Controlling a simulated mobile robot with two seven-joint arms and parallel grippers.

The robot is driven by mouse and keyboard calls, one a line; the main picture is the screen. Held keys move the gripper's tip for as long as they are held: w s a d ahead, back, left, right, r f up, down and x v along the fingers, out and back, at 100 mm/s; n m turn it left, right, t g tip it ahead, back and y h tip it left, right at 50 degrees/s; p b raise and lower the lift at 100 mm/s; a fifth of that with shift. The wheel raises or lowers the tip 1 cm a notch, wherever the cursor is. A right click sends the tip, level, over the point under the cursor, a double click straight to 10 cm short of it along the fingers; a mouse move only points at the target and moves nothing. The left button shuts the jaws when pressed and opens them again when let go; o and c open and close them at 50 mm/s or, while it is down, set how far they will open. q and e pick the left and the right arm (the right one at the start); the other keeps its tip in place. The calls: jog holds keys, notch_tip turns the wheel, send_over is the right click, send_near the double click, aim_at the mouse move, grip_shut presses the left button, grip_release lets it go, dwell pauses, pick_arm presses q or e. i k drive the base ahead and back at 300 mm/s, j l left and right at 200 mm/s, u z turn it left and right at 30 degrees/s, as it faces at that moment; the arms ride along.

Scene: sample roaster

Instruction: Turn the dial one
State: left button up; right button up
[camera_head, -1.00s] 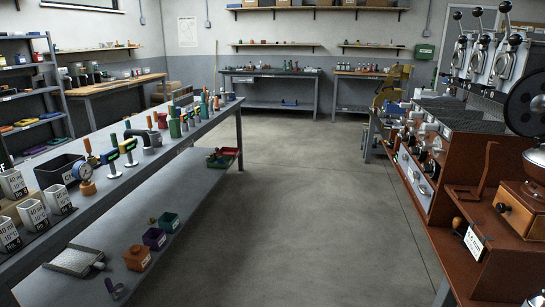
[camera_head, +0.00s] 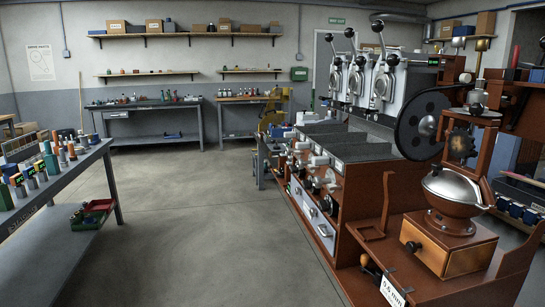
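The sample roaster (camera_head: 362,185) stands at the right, a reddish-brown machine with silver barrels and lever handles on top. Several dials and knobs (camera_head: 318,182) line its sloping front face, too small here to tell which is dial one. A small green display (camera_head: 298,190) shows on that face. Neither of my grippers is in view.
A brown grinder with a silver dome (camera_head: 453,190) stands at the near right, beside a large black wheel (camera_head: 421,124). A grey bench (camera_head: 60,180) with bottles and tools runs along the left. The concrete floor (camera_head: 185,220) between them is clear.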

aim_at(288, 151)
jog(key=i+j+z, duration=0.1)
jog(key=i, duration=0.3)
jog(key=i+j+z, duration=0.2)
jog(key=i+j, duration=1.4)
jog(key=j, duration=0.1)
